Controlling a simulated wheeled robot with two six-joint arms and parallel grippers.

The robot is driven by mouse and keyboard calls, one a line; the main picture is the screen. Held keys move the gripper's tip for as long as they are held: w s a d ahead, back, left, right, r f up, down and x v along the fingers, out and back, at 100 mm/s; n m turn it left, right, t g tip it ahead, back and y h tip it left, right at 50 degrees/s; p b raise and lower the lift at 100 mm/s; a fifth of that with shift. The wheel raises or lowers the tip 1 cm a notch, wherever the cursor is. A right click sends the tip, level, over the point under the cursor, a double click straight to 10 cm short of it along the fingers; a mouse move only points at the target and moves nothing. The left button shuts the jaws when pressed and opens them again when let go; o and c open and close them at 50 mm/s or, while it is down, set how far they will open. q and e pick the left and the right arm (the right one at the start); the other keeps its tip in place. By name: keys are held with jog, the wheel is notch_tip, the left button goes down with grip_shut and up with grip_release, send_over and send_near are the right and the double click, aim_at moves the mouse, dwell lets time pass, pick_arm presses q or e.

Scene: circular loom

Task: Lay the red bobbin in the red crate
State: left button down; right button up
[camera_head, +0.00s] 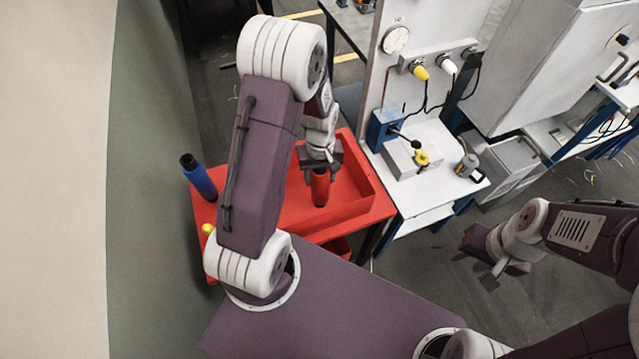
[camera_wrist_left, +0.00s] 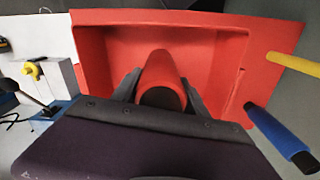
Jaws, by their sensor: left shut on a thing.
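The red bobbin (camera_head: 320,189) is held by my left gripper (camera_head: 321,172), whose two fingers close on its sides. In the left wrist view the red bobbin (camera_wrist_left: 162,74) sits between the dark fingers (camera_wrist_left: 160,98), with one end toward the camera. The red crate (camera_head: 352,208) lies beneath and around it in the picture; its walls and floor also show in the left wrist view (camera_wrist_left: 228,72). The bobbin looks upright over the crate; whether it touches the floor I cannot tell. My right gripper (camera_head: 482,268) is away to the right, empty, its fingers apart.
A blue bobbin (camera_head: 199,178) stands left of the crate, beyond my left arm. A yellow bobbin (camera_wrist_left: 293,65) shows beside the crate in the left wrist view. A white bench with a grey box (camera_head: 412,160) and yellow knob stands right of the crate.

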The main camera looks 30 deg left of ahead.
pick_arm(q)
jog(key=f, duration=0.3)
jog(key=shift+s, duration=0.2)
jog(key=shift+w+f, duration=0.2)
jog(key=shift+f, duration=0.2)
jog(key=shift+s+f, duration=0.1)
jog(key=shift+f, duration=0.1)
jog(key=c, duration=0.6)
grip_release()
jog(key=shift+r, duration=0.1)
jog(key=shift+r, duration=0.1)
